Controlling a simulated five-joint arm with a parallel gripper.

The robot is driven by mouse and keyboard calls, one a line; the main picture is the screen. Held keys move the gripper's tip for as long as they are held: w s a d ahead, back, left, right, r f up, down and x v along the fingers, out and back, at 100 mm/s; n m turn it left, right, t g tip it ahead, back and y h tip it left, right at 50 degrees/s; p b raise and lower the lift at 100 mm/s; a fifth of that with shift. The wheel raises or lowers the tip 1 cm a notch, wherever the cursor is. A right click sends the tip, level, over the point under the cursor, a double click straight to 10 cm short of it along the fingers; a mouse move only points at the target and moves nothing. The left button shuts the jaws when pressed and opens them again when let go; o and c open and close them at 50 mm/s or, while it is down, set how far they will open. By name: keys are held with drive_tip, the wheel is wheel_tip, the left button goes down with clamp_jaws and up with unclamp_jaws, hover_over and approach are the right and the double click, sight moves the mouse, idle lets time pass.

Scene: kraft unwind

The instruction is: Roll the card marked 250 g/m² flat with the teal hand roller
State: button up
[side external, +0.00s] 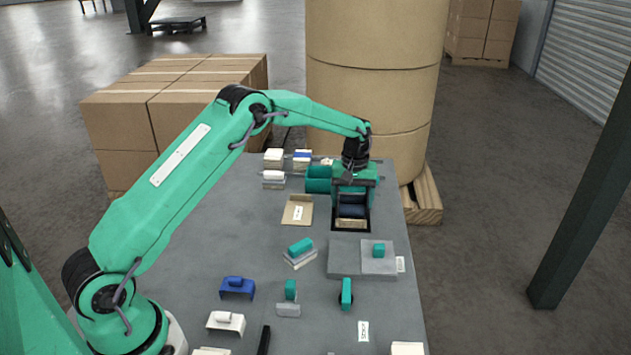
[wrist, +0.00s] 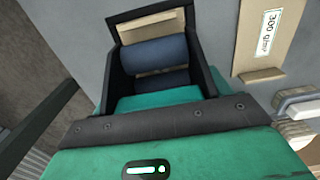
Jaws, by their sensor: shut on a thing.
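My gripper (side external: 352,198) points down over the far right of the table. In the wrist view its dark fingers (wrist: 158,88) are shut on the teal hand roller (wrist: 160,101), whose dark blue rollers (wrist: 153,53) show between them. A kraft card (side external: 351,224) lies inside a black frame right under the rollers; its edge also shows in the wrist view (wrist: 150,30). Most of this card is covered and no mark on it shows. Whether the rollers touch it I cannot tell. Another kraft card, marked 300 g/m² (side external: 297,209), lies to its left.
Teal cylinders (side external: 318,180) stand close left of my gripper. Grey plates (side external: 345,260) with a teal block (side external: 379,250) lie nearer the camera. Small teal, blue and white pieces are spread over the front. A huge kraft roll (side external: 374,75) stands behind the table.

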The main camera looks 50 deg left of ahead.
drive_tip(key=shift+f, duration=0.45)
idle(0.7)
drive_tip(key=shift+s+d+f, duration=0.1)
drive_tip(key=shift+s+d, duration=0.15)
idle(0.5)
